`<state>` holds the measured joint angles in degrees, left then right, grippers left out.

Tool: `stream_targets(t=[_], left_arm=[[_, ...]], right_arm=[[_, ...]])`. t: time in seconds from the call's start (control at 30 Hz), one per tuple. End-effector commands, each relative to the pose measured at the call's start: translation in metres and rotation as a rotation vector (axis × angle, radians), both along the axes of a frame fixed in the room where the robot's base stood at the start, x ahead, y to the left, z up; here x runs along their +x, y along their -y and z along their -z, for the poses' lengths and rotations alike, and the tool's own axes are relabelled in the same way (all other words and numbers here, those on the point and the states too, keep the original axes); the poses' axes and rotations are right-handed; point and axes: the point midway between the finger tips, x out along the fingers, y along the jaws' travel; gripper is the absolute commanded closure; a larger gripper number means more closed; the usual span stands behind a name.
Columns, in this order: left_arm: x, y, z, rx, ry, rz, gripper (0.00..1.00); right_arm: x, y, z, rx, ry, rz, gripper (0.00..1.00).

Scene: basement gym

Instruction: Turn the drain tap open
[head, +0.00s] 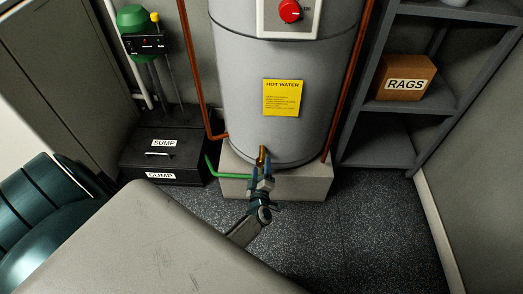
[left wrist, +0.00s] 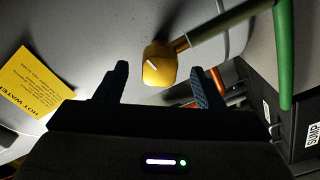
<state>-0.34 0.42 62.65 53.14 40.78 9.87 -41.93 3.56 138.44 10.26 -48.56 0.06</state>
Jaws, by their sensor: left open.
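The drain tap is a small yellow-brass fitting (head: 262,152) low on the front of the grey water heater (head: 290,115). In the left wrist view its yellow handle (left wrist: 159,68) has a white mark and sits on a brass stem (left wrist: 218,26). My left gripper (head: 263,166) is open at the tap, its fingers partly covering it in the head view. In the left wrist view the handle lies ahead, between the lines of the two open fingers (left wrist: 161,82). No contact is visible. My right gripper is not in view.
A green hose (head: 230,175) runs beside the tap along the pale plinth (head: 300,187). Copper pipes (head: 197,75) flank the heater. A black sump box (head: 160,160) stands left; a grey shelf (head: 400,108) with a rags box (head: 405,78) stands right. Dark floor (head: 360,220) is clear at right.

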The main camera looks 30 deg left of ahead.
Motion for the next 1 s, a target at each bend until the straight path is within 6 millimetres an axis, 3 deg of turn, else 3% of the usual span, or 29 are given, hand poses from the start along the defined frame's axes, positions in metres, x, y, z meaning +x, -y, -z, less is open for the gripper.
stream_targets(t=[0.1,0.33,1.0], left_arm=[[-0.022,0.014,0.000,-0.001,-0.002,0.000,0.38],[-0.048,0.030,0.000,0.000,-0.002,0.000,0.38],[-0.053,0.033,-0.001,0.002,-0.002,0.006,0.38]], right_arm=[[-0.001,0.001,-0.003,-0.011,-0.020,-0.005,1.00],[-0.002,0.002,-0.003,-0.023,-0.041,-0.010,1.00],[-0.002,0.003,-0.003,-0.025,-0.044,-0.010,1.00]])
